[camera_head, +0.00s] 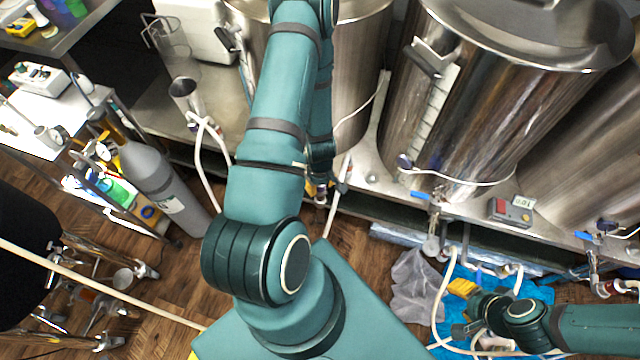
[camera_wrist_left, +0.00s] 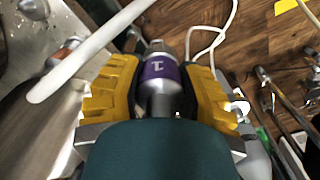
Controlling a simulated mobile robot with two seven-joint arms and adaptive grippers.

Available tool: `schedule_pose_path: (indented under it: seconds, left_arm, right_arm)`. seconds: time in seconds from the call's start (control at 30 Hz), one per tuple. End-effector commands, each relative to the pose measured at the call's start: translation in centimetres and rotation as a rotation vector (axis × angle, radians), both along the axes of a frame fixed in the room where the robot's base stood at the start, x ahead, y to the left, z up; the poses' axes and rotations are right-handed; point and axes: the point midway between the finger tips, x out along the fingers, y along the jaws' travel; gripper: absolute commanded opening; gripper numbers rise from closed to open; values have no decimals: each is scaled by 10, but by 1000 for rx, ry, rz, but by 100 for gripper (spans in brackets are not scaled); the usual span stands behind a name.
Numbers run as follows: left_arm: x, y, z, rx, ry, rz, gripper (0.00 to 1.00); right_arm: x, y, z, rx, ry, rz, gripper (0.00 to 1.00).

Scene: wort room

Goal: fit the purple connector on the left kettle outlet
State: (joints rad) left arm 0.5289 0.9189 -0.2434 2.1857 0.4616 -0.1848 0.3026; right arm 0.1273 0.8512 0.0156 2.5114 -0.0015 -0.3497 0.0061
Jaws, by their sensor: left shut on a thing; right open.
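The purple connector (camera_wrist_left: 160,72), a metal fitting with a purple band marked 1, sits between the yellow fingers of my left gripper (camera_wrist_left: 158,85) in the left wrist view. In the head view my left arm hides most of that gripper (camera_head: 318,190) and the connector. The left kettle (camera_head: 362,70) is a steel vessel partly behind the arm. Its outlet is hidden in the head view. A metal fitting with an orange part (camera_wrist_left: 66,50) shows left of the fingers in the wrist view; I cannot tell whether it is the outlet. My right gripper (camera_head: 460,308) is open and empty, low at the right.
The middle kettle (camera_head: 500,100) stands to the right on the steel bench, with a valve (camera_head: 432,240) at its front edge. Hoses (camera_head: 440,290) and a blue sheet (camera_head: 510,290) lie below. A grey gas cylinder (camera_head: 160,180) stands left. A pale hose (camera_wrist_left: 90,55) crosses the wrist view.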

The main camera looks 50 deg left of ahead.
Motion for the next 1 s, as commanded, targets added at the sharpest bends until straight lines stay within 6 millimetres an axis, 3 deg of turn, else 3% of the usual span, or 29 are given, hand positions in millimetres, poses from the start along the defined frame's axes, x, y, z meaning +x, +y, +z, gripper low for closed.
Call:
schedule_pose_path:
  seconds: [0.5,1.0]
  left_arm:
    - [0,0,30,0,-1,1,0]
    - [8,-5,36,2,-2,-38,0]
  right_arm:
    - [0,0,22,0,0,0,47]
    - [0,0,22,0,-1,0,47]
